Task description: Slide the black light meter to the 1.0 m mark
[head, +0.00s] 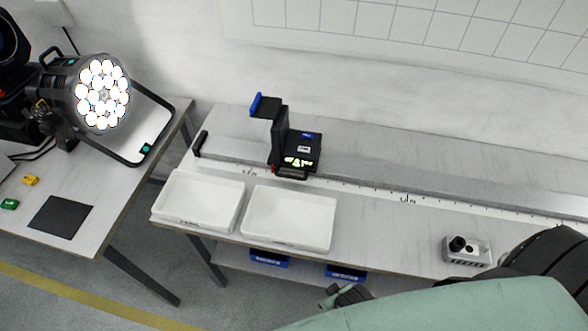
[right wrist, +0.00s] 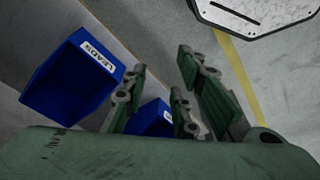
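The black light meter (head: 301,149) stands on the long rail on the bench in the head view. My right gripper (head: 346,295) is below the bench's front edge, apart from the meter. The right wrist view shows its fingers (right wrist: 160,78) spread with nothing between them. My left gripper is not in view.
Two white trays (head: 243,217) (head: 332,224) stand along the bench front, before the meter. A grey holder (head: 467,261) with black pieces stands at right. A lit par can (head: 103,95) stands on the left table. The rail right of the meter looks clear.

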